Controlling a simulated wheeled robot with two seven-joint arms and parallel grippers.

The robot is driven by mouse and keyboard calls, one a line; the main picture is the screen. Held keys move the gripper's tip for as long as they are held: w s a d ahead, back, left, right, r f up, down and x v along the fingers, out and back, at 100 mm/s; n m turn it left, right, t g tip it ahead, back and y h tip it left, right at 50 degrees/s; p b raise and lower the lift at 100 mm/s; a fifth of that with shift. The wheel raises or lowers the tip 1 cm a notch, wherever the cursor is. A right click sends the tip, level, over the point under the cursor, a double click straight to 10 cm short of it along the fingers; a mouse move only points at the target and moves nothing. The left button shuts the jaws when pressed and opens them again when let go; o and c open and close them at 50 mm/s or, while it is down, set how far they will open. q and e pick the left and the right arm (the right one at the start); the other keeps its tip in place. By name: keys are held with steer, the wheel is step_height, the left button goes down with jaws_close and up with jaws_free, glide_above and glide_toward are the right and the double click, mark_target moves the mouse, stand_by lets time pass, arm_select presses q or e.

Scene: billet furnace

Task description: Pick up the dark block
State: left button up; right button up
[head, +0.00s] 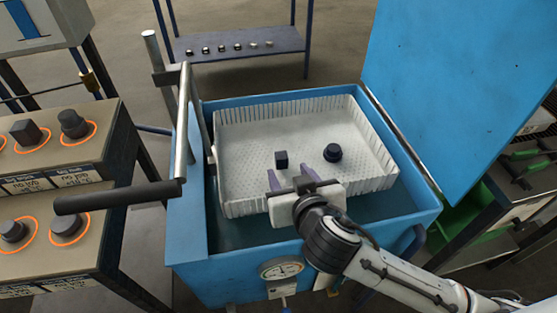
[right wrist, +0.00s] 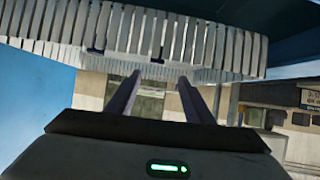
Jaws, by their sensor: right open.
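A small dark block (head: 281,161), square in outline, sits on the floor of the white slotted basket (head: 250,134) in the head view. A dark round piece (head: 333,153) lies to its right in the same basket. My right gripper (head: 289,176) is over the basket's near part, its two purple fingers apart and empty. The block shows just beyond the fingertips, not between them. In the right wrist view, the spread fingers (right wrist: 160,80) point toward the basket's slotted wall (right wrist: 200,43); I cannot clearly make out the block there. My left gripper is not in view.
The basket sits inside a blue tank (head: 190,222) with its lid (head: 455,75) raised at the right. A lever with a dark handle (head: 118,197) stands at the left.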

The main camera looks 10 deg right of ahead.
glide_toward(281, 155)
steer(key=x, duration=0.3)
steer(key=shift+s+a+f, duration=0.15)
steer(key=x, duration=0.5)
jaws_close()
